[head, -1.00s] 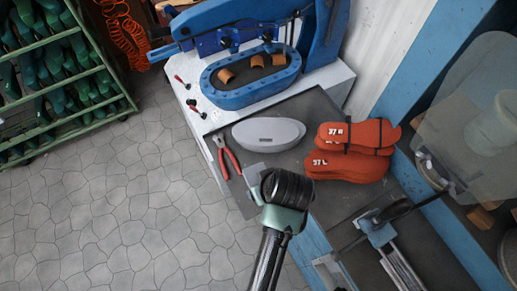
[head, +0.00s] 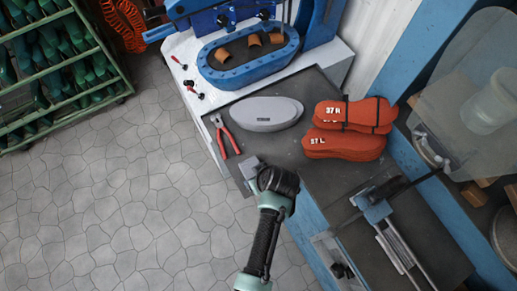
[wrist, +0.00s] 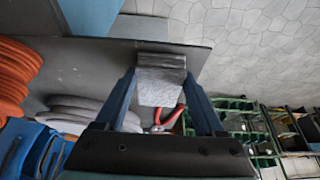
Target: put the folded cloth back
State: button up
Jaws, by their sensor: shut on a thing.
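The folded cloth (wrist: 158,88) is a small grey block between the two blue fingers of my gripper (wrist: 160,76) in the wrist view. My gripper is shut on it. In the head view the cloth shows as a small grey patch (head: 250,167) at the left edge of the dark worktop (head: 317,171), mostly hidden by my gripper (head: 262,172). I cannot tell whether the cloth touches the worktop.
Red-handled pliers (head: 226,137) lie just behind the cloth. A pale grey oval object (head: 265,113) and stacked orange soles (head: 345,143) stand farther back. A metal-armed device (head: 385,225) is at the right. Left of the worktop is open floor (head: 130,205).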

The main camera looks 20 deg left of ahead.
jog(key=shift+f, duration=0.15)
jog(key=o, duration=1.4)
jog(key=shift+o, duration=0.2)
